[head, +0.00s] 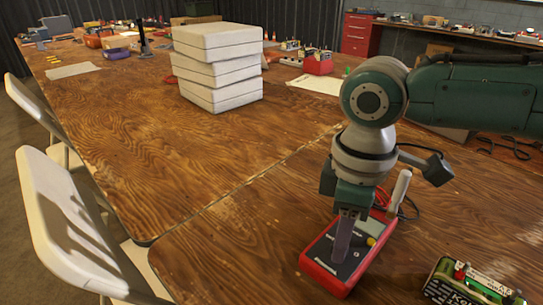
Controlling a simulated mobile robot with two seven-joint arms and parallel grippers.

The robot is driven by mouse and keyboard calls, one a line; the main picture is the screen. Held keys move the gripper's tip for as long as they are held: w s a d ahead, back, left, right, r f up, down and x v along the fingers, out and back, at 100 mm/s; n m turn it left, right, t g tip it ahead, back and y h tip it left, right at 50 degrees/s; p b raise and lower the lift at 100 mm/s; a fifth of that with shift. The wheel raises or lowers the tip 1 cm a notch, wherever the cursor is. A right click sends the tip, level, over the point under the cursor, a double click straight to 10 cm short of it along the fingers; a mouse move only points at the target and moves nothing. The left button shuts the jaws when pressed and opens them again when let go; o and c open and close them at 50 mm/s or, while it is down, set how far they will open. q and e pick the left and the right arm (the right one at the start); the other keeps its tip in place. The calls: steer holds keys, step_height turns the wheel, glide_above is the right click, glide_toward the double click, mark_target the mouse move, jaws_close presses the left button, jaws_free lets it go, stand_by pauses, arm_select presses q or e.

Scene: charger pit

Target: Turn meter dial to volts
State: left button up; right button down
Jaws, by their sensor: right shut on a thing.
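The red multimeter (328,280) with a dark face lies on the wooden table at the lower right. My right gripper (343,250) reaches down onto its face from above. It is shut on the meter dial, which the fingers hide, so I cannot read the dial's setting. A pale grey screen and a yellow button show beside the fingers. A red lead and a white probe-like piece show behind the meter. My left gripper is out of view.
A stack of white boxes (217,65) stands further back on the table (150,140). A green device with batteries or terminals (470,285) lies right of the meter. White folding chairs (75,215) line the left edge. The table's middle is clear.

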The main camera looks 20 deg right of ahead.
steer(key=m+p, duration=0.3)
steer(key=shift+a+r+m+p, duration=0.1)
steer(key=shift+r+m+p, duration=0.15)
steer(key=shift+m+p, duration=0.15)
steer(key=shift+f+m+p, duration=0.1)
steer(key=shift+m+p, duration=0.6)
steer(key=shift+m, duration=0.3)
steer(key=shift+f+m+p, duration=0.15)
steer(key=shift+m+p, duration=0.25)
steer(key=shift+m, duration=0.3)
steer(key=c, duration=0.6)
jaws_free()
